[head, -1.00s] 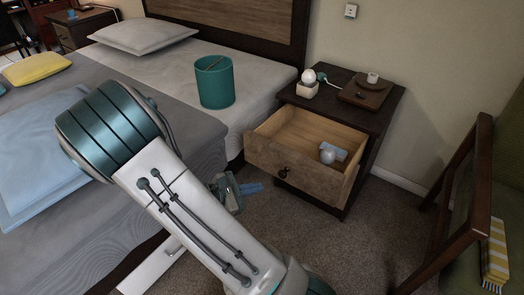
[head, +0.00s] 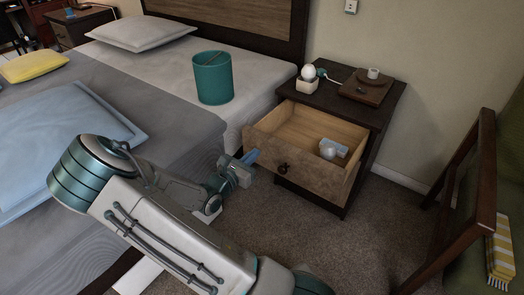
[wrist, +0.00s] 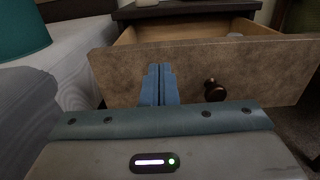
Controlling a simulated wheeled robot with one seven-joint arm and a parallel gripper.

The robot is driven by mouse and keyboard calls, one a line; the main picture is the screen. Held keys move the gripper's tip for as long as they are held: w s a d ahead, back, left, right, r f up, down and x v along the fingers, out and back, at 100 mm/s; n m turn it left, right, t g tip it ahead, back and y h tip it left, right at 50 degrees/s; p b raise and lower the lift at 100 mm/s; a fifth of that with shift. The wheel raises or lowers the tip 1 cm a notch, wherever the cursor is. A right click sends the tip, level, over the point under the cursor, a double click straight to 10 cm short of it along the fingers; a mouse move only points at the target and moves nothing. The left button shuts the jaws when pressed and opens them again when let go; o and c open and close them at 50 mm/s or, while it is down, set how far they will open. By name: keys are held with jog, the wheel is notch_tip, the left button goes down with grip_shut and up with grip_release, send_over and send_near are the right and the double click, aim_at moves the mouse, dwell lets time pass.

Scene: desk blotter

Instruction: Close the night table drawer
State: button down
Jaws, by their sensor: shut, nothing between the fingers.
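The night table (head: 340,95) stands right of the bed, against the wall. Its top drawer (head: 300,165) is pulled out, with a pale wood inside and a brown front. The drawer's dark round knob (head: 283,169) sits on the front; it also shows in the wrist view (wrist: 214,90). My gripper (head: 252,157) is shut and empty, its blue fingers pointing at the left part of the drawer front. In the wrist view the blue fingertips (wrist: 159,72) overlap the drawer front (wrist: 120,75), left of the knob. I cannot tell whether they touch it.
A white ball-like object (head: 328,150) and a light blue item (head: 341,149) lie in the drawer. A teal bin (head: 213,80) stands on the bed (head: 150,65) at left. A wooden-framed chair (head: 470,190) stands at right. Carpet (head: 340,250) in front is clear.

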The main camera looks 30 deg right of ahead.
aim_at(267, 141)
jog(key=b+x, duration=0.1)
jog(key=x, duration=0.3)
jog(key=shift+d+f, duration=0.1)
jog(key=shift+w+d+b, duration=0.25)
jog(key=shift+d+b, duration=0.05)
jog(key=shift+d, duration=0.15)
